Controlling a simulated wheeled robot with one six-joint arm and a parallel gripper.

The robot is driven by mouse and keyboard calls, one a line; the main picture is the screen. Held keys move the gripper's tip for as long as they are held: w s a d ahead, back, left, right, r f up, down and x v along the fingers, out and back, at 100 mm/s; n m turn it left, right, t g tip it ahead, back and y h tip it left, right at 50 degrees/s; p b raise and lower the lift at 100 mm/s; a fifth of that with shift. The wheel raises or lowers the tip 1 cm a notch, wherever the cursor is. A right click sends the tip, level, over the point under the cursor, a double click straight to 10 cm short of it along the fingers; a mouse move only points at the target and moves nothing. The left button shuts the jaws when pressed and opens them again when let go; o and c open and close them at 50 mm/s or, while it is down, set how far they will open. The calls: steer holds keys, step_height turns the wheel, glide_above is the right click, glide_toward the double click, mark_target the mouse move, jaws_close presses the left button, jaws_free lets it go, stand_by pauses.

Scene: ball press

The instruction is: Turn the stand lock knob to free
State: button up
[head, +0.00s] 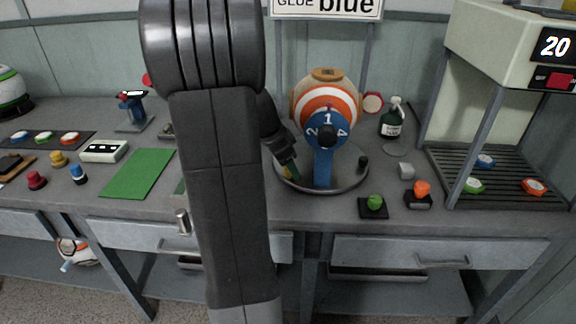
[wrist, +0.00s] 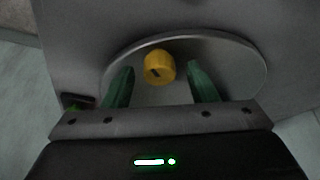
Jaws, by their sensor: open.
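The yellow lock knob (wrist: 159,67) sits near the rim of the stand's round metal base (wrist: 228,62), with a dark mark on its face. In the head view the knob (head: 289,172) is mostly hidden behind my gripper (head: 292,170). In the wrist view my gripper (wrist: 160,72) is open, its two green fingers on either side of the knob with a gap at each side. The stand's blue upright (head: 323,165) and the striped ball (head: 327,98) stand right of my gripper in the head view.
A dark knob (head: 364,161) is at the base's right side. A green button (head: 375,202) and an orange button (head: 421,188) lie to the front right. A dark green bottle (head: 391,122) stands behind them, and a press (head: 497,50) stands at the right. A green mat (head: 137,174) lies left.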

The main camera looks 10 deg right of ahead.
steer(key=c, duration=1)
steer(key=shift+o, duration=0.2)
steer(key=shift+f+n, duration=0.1)
steer(key=shift+n, duration=0.2)
steer(key=shift+s+d+n+t+b, duration=0.1)
steer(key=shift+n+t+b, duration=0.45)
steer(key=shift+n, duration=0.35)
steer(key=shift+n+t+y, duration=0.4)
steer(key=shift+n+t, duration=0.15)
steer(key=shift+n, duration=1.15)
